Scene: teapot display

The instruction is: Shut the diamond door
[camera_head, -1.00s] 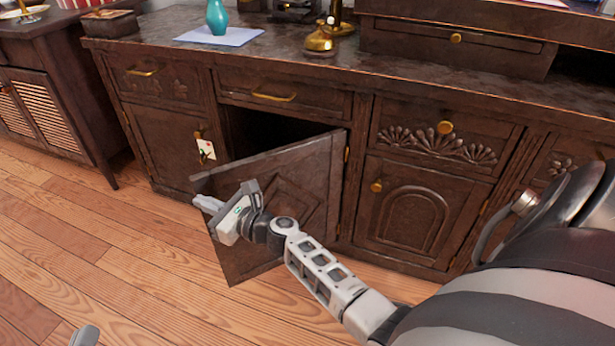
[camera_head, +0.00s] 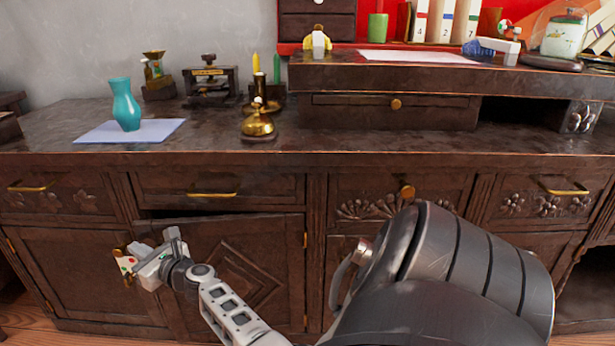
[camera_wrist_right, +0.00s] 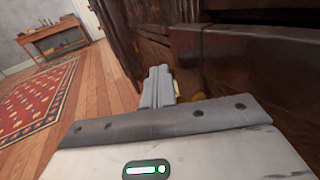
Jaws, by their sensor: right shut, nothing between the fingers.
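The diamond door (camera_head: 262,275) is a dark wooden cabinet door with a carved diamond, below a drawer with a brass handle. It is hinged on its right side and stands almost flush with the cabinet, with a thin dark gap along its top. My right gripper (camera_head: 142,254) is at the door's left edge, its arm crossing the door's lower front. Its fingers show together and empty in the right wrist view (camera_wrist_right: 158,87). I cannot tell whether they touch the door. My left gripper is not in view.
A tagged key (camera_head: 124,262) hangs at the neighbouring left door (camera_head: 70,270), close behind my right gripper. Above, the countertop holds a teal vase (camera_head: 125,105) and a brass bell (camera_head: 257,122). Open wooden floor with a red rug (camera_wrist_right: 38,103) shows in the right wrist view.

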